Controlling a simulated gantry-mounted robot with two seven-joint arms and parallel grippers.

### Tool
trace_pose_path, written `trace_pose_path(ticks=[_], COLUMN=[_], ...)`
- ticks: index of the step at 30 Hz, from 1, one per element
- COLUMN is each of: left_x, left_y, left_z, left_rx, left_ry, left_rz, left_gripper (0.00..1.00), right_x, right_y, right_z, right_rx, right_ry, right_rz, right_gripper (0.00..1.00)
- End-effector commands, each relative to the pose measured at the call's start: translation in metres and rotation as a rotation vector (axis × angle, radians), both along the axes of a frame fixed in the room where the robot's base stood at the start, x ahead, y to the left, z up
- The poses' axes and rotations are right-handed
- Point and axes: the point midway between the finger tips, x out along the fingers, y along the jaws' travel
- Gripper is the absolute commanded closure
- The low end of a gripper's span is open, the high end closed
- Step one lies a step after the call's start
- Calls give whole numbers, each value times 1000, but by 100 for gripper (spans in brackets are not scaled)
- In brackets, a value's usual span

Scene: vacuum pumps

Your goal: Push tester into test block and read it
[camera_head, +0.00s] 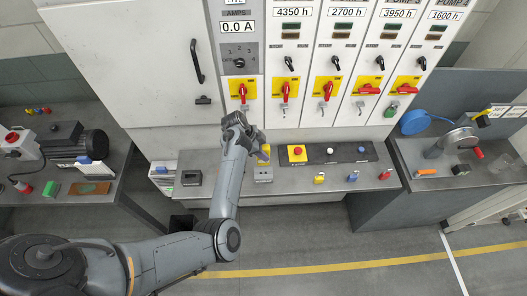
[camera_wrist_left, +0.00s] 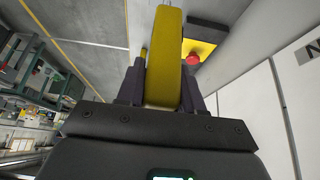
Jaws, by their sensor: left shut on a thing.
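My left gripper (camera_head: 260,150) is shut on the yellow tester (camera_wrist_left: 165,58) above the middle bench, close to the cabinet front. In the left wrist view the tester stands up between the two dark fingers (camera_wrist_left: 163,92). In the head view only a small yellow part of it shows beside the gripper. A small grey block (camera_head: 263,175), which looks like the test block, sits on the bench just below the gripper. I cannot tell whether the tester touches it. The tester's reading is not visible. My right gripper is not in view.
A dark box (camera_head: 191,178) stands left on the bench. A yellow plate with a red button (camera_head: 297,152) is right of the gripper. Several coloured padlocks lie along the bench's right part. The cabinet's red switch handle (camera_head: 242,92) juts out above the gripper.

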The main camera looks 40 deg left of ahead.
Motion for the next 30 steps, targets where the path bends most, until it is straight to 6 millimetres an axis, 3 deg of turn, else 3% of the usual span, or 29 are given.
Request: trace_pose_path(ticks=[5, 18, 30], left_x=[0, 0, 0], left_y=[0, 0, 0], left_z=[0, -40, -46], left_rx=[0, 0, 1], left_ry=[0, 0, -1], left_rz=[-1, 0, 0], left_gripper=[100, 100, 100], right_x=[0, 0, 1], right_y=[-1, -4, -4], right_z=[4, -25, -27], right_rx=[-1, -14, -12], right_ry=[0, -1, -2], right_rz=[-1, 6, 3], right_gripper=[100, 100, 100])
